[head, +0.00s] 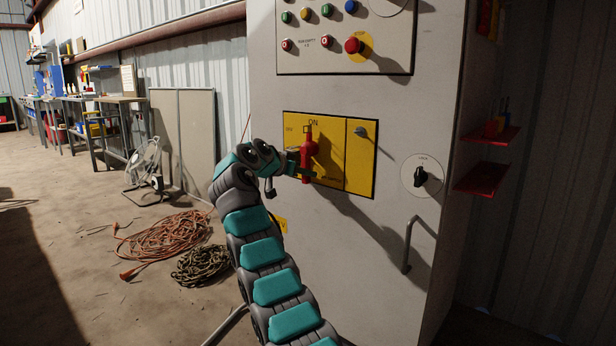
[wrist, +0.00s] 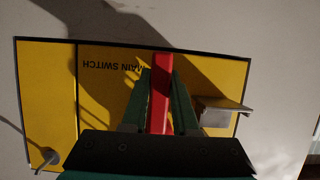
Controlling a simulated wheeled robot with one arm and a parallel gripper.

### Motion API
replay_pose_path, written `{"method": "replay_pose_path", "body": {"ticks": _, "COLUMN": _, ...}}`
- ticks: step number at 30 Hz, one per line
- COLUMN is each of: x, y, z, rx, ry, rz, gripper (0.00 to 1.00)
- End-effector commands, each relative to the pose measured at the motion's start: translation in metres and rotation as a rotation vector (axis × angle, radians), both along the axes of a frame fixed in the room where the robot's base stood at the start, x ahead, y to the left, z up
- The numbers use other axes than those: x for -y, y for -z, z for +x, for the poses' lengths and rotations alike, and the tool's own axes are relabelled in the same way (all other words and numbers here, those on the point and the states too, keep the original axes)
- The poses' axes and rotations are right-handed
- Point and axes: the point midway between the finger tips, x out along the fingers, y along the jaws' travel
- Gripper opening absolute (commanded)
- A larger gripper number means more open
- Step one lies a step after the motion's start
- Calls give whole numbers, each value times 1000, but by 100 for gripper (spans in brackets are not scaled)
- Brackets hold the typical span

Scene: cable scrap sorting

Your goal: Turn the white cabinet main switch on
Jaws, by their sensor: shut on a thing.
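The white cabinet (head: 270,75) stands in front of me. On its front is a yellow main switch panel (head: 333,178), which also shows upside down in the wrist view (wrist: 100,108) with the words MAIN SWITCH. The red switch handle (head: 309,149) stands upright on the panel, its top by the word ON. My gripper (head: 303,168) reaches it from the left. In the wrist view my gripper (wrist: 160,95) has its two green fingers shut on the red handle (wrist: 161,98), one on each side. The fingers hide part of the handle.
Above is a button panel with a red emergency button (head: 353,45). A black knob (head: 420,177) and a grey door handle (head: 408,245) are at the right. Red shelves (head: 488,160) lie beyond. Orange cable (head: 165,236) and dark cable (head: 203,264) lie on the floor at left.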

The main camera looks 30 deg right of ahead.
Motion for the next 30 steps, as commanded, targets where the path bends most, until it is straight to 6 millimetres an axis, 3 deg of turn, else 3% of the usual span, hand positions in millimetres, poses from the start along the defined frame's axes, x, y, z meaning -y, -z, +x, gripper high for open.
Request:
{"method": "replay_pose_path", "body": {"ticks": 16, "x": -1, "y": 0, "z": 2, "rx": 25, "ry": -2, "rz": 9, "gripper": 0}}
{"method": "replay_pose_path", "body": {"ticks": 17, "x": -1, "y": 0, "z": 2, "rx": 25, "ry": -2, "rz": 8, "gripper": 29}}
{"method": "replay_pose_path", "body": {"ticks": 18, "x": -1, "y": -1, "z": 2, "rx": 26, "ry": -3, "rz": 8, "gripper": 33}}
{"method": "replay_pose_path", "body": {"ticks": 24, "x": -1, "y": 0, "z": 2, "rx": 25, "ry": -1, "rz": 8, "gripper": 56}}
{"method": "replay_pose_path", "body": {"ticks": 30, "x": -1, "y": -1, "z": 2, "rx": 24, "ry": -1, "rz": 9, "gripper": 57}}
